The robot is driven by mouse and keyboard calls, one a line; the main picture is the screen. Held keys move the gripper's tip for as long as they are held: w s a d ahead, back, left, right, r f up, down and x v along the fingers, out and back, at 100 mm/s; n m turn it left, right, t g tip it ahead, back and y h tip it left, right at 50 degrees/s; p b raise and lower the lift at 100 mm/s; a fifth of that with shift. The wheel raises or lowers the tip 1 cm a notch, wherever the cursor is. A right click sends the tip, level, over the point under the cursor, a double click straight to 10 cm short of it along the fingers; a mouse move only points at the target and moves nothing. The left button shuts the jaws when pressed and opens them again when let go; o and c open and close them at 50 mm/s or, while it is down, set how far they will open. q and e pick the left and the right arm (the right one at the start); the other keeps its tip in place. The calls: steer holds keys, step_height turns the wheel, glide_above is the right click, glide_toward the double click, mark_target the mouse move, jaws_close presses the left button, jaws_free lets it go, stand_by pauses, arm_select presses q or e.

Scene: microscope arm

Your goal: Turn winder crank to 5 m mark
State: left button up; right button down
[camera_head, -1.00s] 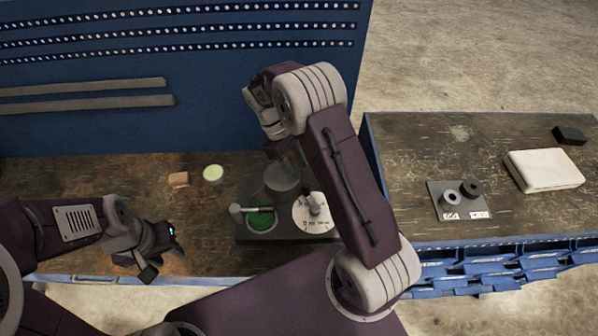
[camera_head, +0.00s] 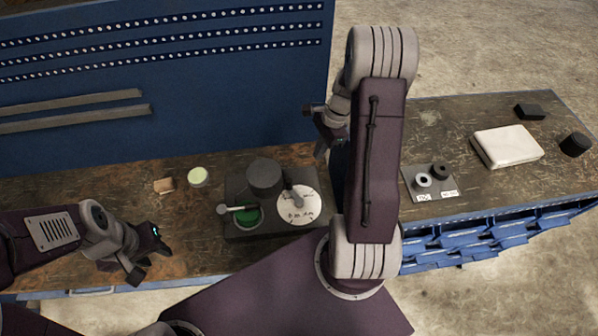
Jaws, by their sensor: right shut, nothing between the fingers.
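The winder stands on a dark base (camera_head: 235,229) on the wooden bench. It has a green spool (camera_head: 247,216), a grey crank (camera_head: 231,209) pointing left over the spool, a dark cylinder (camera_head: 265,176) behind, and a white dial (camera_head: 296,212) with a grey pointer-like piece. The dial markings are too small to read. My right gripper (camera_head: 320,152) is shut and empty, up and to the right of the winder, clear of the crank. My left gripper (camera_head: 147,255) is open and empty, left of the winder near the bench's front edge.
A pale green round piece (camera_head: 198,177) and a small tan block (camera_head: 163,186) lie left of the winder. The right bench holds a grey plate (camera_head: 412,186) with two dark-and-grey rings, a white box (camera_head: 506,146) and dark blocks (camera_head: 529,112). A blue pegboard (camera_head: 200,110) rises behind.

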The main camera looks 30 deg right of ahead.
steer(key=p, duration=0.1)
glide_toward(294, 193)
steer(key=d+f, duration=0.1)
steer(key=w+d+f, duration=0.1)
steer(key=d, duration=0.1)
steer(key=w+d+f, duration=0.1)
steer(key=shift+d+f, duration=0.3)
steer(key=shift+d, duration=0.05)
steer(key=a, duration=0.1)
steer(key=a+p, duration=0.1)
steer(key=a, duration=0.1)
steer(key=shift+w+a+f+p, duration=0.2)
steer(key=shift+w+f+p, duration=0.05)
steer(key=shift+w+p, duration=0.1)
steer(key=shift+a, duration=0.45)
steer(key=shift+d+f, duration=0.1)
